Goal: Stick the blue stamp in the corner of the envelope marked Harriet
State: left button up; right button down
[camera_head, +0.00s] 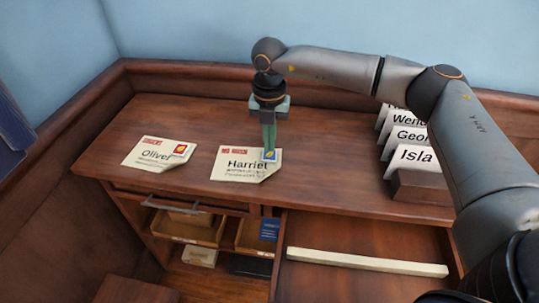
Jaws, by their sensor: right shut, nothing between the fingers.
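The envelope marked Harriet (237,171) lies flat on the wooden desk top, with a red mark at its upper left. A small blue stamp (270,157) with a light, yellowish middle lies at the envelope's upper right corner. My right gripper (269,149) points straight down over that corner, with its green fingers shut and nothing between them. Its tips are at the stamp and hide part of its upper edge; I cannot tell whether they touch it. My left gripper is not in view.
The envelope marked Oliver (153,160), with a red and yellow stamp, lies to the left. A wooden card holder (421,188) with several name cards stands at the right. Below the desk top are open compartments and a pale strip (366,262).

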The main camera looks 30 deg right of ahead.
aim_at(269, 155)
dwell(0.4)
jog(key=shift+f+b, duration=0.5)
jog(key=shift+f, duration=0.35)
jog(key=shift+f, duration=0.2)
dwell(0.8)
jog(key=shift+s+r, duration=0.1)
jog(key=shift+r+p, duration=2.85)
jog(key=shift+r, duration=0.7)
